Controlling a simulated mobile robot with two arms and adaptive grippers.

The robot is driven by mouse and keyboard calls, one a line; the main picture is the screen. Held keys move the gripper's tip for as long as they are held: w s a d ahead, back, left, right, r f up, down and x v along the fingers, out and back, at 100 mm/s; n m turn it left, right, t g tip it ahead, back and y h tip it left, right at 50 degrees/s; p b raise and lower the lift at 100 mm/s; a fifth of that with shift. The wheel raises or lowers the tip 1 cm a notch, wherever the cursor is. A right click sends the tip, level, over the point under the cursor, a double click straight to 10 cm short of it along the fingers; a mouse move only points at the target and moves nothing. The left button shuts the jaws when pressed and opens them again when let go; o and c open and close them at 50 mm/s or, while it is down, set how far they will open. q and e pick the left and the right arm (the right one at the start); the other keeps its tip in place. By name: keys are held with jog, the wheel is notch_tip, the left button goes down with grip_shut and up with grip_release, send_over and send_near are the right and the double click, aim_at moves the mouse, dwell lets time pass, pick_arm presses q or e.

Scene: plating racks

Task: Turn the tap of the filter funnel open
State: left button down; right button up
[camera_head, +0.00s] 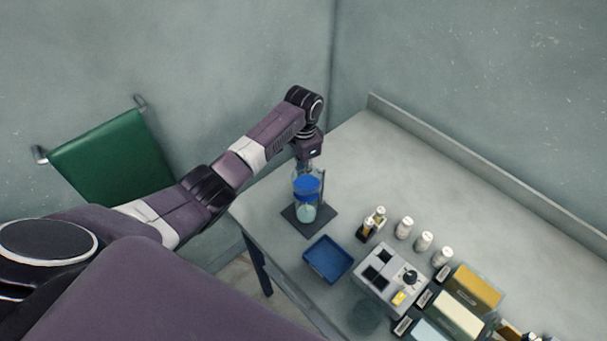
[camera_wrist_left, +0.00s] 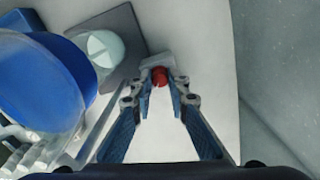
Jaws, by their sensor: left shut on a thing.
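The filter funnel (camera_head: 306,185) is a clear vessel with blue contents, standing over a dark base plate (camera_head: 290,217) on the bench. In the left wrist view, the funnel (camera_wrist_left: 40,85) fills the left side. A pale, round receiving vessel (camera_wrist_left: 103,48) sits on the dark plate beyond it. My left gripper (camera_wrist_left: 160,80) reaches down beside the funnel, its fingertips closed on the small red tap (camera_wrist_left: 160,76). A grey piece lies just beyond the tap. In the head view, my left gripper (camera_head: 309,163) is small and the tap cannot be made out. My right gripper is not in view.
A blue tray (camera_head: 327,259) stands close in front of the base plate. A grey instrument (camera_head: 391,277), several white jars and small boxes stand to the right. The bench (camera_head: 420,165) behind them is clear. A green cloth (camera_head: 110,160) hangs on the left wall.

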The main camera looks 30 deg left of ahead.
pick_arm(q)
jog(key=shift+w+r, duration=0.1)
jog(key=shift+r, duration=0.05)
jog(key=c, duration=1.8)
grip_release()
jog(key=shift+c, duration=0.2)
notch_tip(320, 180, up, 12)
